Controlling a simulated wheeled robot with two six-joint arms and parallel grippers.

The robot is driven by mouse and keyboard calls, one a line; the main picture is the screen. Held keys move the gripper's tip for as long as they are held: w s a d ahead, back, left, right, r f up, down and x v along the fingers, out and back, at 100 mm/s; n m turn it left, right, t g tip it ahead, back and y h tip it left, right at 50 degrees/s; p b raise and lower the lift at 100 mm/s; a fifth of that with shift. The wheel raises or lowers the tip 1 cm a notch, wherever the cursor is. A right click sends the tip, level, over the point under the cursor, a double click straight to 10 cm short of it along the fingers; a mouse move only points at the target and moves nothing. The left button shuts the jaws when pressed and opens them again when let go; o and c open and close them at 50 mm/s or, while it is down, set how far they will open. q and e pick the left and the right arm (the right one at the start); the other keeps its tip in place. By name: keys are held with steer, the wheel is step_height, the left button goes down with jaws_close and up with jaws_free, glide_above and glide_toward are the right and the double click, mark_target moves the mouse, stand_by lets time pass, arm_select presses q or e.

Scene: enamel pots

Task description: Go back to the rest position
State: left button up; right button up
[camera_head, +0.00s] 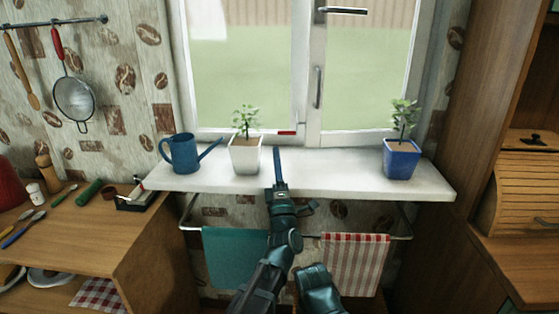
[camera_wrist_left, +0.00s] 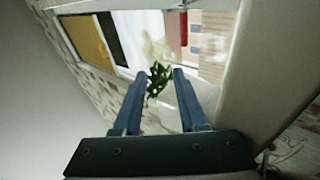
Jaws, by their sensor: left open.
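My left gripper (camera_head: 278,158) reaches up over the front of the white window sill (camera_head: 330,178), just right of the white pot (camera_head: 245,157) with a small green plant. From the head the fingers show edge-on. In the left wrist view the left gripper (camera_wrist_left: 158,76) is open, with two blue fingers apart and nothing held. Green leaves (camera_wrist_left: 158,80) show beyond and between the fingertips. I see no right gripper; a dark teal part of my own body shows at the bottom middle of the head view.
A blue watering can (camera_head: 184,152) stands left on the sill, a blue pot (camera_head: 401,160) with a plant right. Below hang a teal towel (camera_head: 232,256) and a red-checked towel (camera_head: 354,262) on a rail. A wooden counter (camera_head: 75,245) is left, a cabinet (camera_head: 492,90) right.

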arm_select(q)
steer(key=shift+w+d+r, duration=0.1)
steer(key=shift+w+r, duration=0.2)
steer(key=shift+r, duration=0.1)
steer(key=shift+w+d+r, duration=0.15)
steer(key=shift+w+r, duration=0.05)
steer(key=shift+w+d+r+p, duration=0.15)
steer(key=shift+r+p, duration=0.4)
steer(key=shift+p, duration=0.2)
steer(key=shift+r, duration=0.15)
steer(key=shift+r+p, duration=0.15)
steer(key=shift+p, duration=0.35)
